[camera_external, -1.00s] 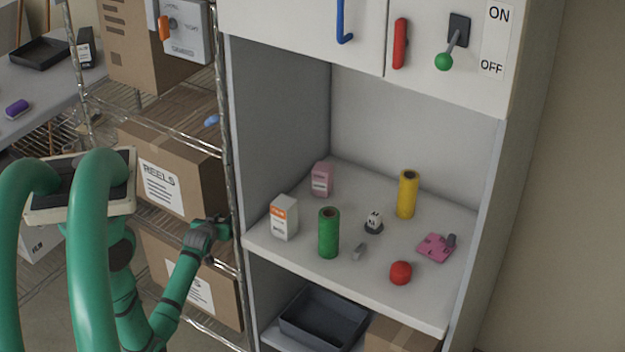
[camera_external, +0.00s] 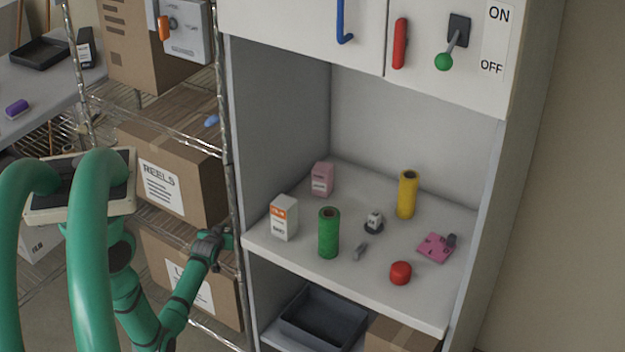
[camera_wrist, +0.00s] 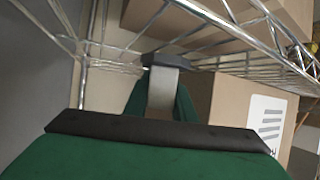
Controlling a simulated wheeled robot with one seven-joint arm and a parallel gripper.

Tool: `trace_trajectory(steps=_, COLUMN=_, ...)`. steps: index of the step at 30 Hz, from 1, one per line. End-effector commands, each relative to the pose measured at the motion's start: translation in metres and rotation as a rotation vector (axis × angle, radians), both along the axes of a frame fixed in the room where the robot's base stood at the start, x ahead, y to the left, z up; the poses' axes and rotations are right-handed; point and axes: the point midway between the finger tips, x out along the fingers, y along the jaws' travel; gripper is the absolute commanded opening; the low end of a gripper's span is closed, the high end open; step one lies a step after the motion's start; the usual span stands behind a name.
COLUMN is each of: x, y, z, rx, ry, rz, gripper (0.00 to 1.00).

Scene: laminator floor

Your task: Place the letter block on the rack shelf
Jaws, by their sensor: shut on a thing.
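My gripper (camera_external: 226,239) is low beside the wire rack (camera_external: 232,180), left of the cabinet. In the wrist view, my gripper (camera_wrist: 164,62) shows as a grey upright piece with a dark tip, in front of the rack wires. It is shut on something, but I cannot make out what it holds. A small white block with dark marks (camera_external: 374,217) sits on a dark base on the cabinet shelf (camera_external: 290,252), well right of my gripper. I cannot tell whether it is the letter block.
Rack boxes (camera_external: 180,175) stand close to my gripper. A blue item (camera_external: 212,120) lies higher on the rack. The cabinet shelf holds a green roll (camera_external: 329,235), yellow roll (camera_external: 407,196), small cartons (camera_external: 284,220), a red object (camera_external: 400,273) and a pink piece (camera_external: 434,247). A dark bin (camera_external: 322,318) is below.

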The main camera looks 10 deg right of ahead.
Motion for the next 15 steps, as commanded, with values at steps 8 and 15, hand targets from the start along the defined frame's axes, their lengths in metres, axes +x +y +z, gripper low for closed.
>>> trace_trajectory(steps=8, x=-0.0001, y=-0.0002, z=-0.0025, rx=0.0, ry=0.0, rz=0.0, gripper=0.42)
trace_trajectory(steps=15, x=-0.0001, y=-0.0002, z=-0.0022, rx=0.0, ry=0.0, rz=0.0, gripper=0.42)
